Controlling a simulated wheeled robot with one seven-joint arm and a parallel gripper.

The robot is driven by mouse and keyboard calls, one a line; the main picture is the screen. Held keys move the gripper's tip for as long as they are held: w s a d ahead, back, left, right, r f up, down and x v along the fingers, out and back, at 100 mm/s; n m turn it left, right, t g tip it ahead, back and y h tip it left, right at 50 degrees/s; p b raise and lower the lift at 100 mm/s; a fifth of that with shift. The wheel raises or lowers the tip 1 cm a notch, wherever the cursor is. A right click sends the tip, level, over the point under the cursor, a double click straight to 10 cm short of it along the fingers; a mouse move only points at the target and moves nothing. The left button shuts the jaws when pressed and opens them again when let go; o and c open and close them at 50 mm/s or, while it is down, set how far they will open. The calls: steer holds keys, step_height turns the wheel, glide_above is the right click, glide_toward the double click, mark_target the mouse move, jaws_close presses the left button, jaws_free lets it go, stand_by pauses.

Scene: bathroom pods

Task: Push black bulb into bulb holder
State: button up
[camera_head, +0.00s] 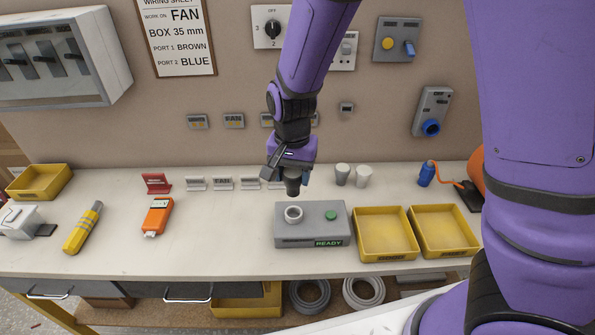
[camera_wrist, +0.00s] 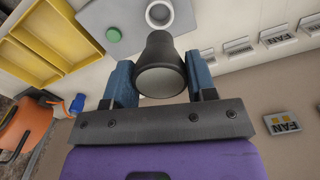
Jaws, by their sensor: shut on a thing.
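My gripper (camera_head: 290,172) is shut on the black bulb (camera_head: 292,187). The bulb points downward, above and a little behind the grey box (camera_head: 310,238) in the head view. In the wrist view the bulb (camera_wrist: 160,65) sits between the blue fingers of my gripper (camera_wrist: 160,82). The bulb holder is a white ring socket (camera_head: 293,214) on top of the grey box, and it looks empty. It also shows in the wrist view (camera_wrist: 159,13), just beyond the bulb. The bulb is apart from the holder. A green button (camera_head: 331,216) is beside the holder, and the box front reads READY.
Two grey-white bulbs (camera_head: 352,175) stand behind the box. Two yellow trays (camera_head: 385,250) are to its right. An orange tool (camera_head: 157,216) and a yellow-grey tool (camera_head: 83,228) lie to the left. Small label stands line the back. The bench left of the box is mostly clear.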

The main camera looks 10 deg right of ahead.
mark_target(293, 192)
steer(key=shift+f, duration=2.9)
steer(key=shift+f, duration=1.65)
steer(key=o, duration=1)
step_height(293, 192, up, 11)
steer(key=shift+f, duration=0.1)
